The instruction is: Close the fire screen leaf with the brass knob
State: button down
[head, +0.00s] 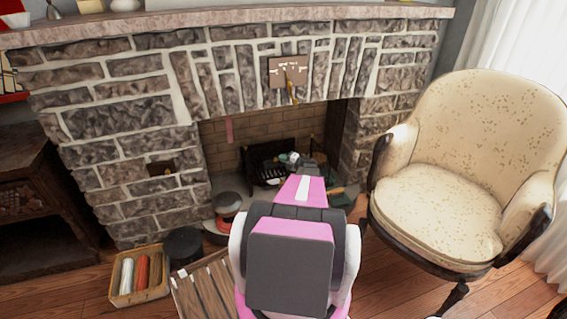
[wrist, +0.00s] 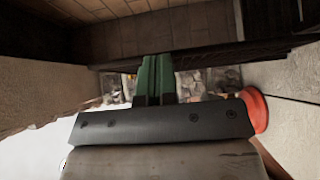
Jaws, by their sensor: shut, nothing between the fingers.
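A black barred metal piece (head: 262,158) stands in the fireplace opening in the head view. It may be the fire screen, but I cannot make out separate leaves or a brass knob on it. Dark bars (wrist: 285,14) also show at the top right of the wrist view. My gripper has green fingers (wrist: 155,78), pressed together and empty in the wrist view. A long dark edge (wrist: 205,57) crosses just behind them; I cannot tell whether they touch it. In the head view my arm reaches to the front of the fireplace and hides part of the opening.
A cream armchair (head: 440,205) stands close on the right. A red and black round object (head: 227,203), a black pot (head: 184,246), a basket (head: 153,293) and a slatted wooden piece (head: 205,287) crowd the left. A small brown plaque (head: 288,71) hangs above the opening.

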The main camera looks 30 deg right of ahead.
dwell(0.3)
jog(key=v, duration=0.7)
jog(key=shift+s+d, duration=0.15)
jog(key=shift+s, duration=0.1)
jog(key=shift+s, duration=0.1)
